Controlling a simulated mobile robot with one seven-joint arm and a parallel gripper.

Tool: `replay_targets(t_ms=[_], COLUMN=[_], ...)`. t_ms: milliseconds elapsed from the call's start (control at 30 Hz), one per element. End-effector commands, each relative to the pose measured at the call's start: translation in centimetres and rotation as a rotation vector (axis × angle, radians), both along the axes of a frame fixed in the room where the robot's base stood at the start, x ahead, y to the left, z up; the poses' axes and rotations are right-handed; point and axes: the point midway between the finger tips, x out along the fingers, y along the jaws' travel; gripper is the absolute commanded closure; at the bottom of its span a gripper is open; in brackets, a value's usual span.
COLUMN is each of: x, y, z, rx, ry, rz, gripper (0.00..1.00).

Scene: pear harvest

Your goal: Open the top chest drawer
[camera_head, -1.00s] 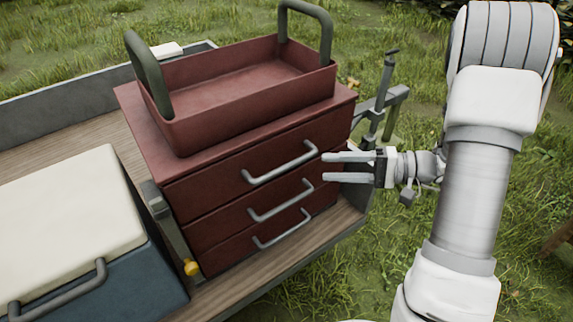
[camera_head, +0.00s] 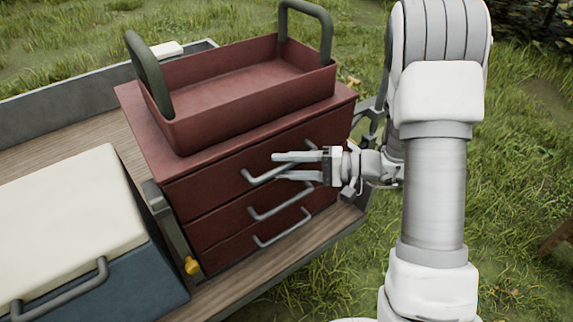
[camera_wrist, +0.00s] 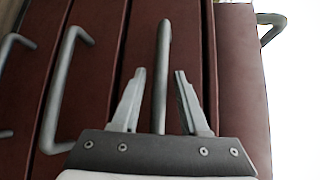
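The red chest (camera_head: 180,212) has three drawers with grey bar handles, all shut. The top drawer handle (camera_head: 257,179) is partly hidden behind my fingers in the head view. In the wrist view the top handle (camera_wrist: 163,60) runs between the two fingers of my open gripper (camera_wrist: 158,85), with a gap on each side. My gripper (camera_head: 275,166) also shows in the head view, in front of the top drawer's handle. The middle handle (camera_head: 282,208) and the bottom handle (camera_head: 283,234) sit below it.
A red tray with dark upright handles (camera_head: 245,100) stands on the chest. A blue box with a cream lid (camera_head: 65,215) is at left on the wooden cart bed (camera_head: 235,290). A latch with a yellow knob (camera_head: 192,267) is at the chest's corner. Grass lies to the right.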

Motion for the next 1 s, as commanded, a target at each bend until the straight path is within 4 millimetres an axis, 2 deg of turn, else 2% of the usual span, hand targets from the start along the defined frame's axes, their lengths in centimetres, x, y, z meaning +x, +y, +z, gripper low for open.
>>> replay_targets(t_ms=[33,200,233,1000], x=[0.00,0.00,0.01,0.01], y=[-0.01,-0.03,-0.03,-0.05], z=[0.00,0.01,0.01,0.05], rx=[0.000,0.000,0.000,0.001], ry=[0.000,0.000,0.000,0.000], rz=[0.000,0.000,0.000,0.000], gripper=[0.67,0.98,1.00,1.00])
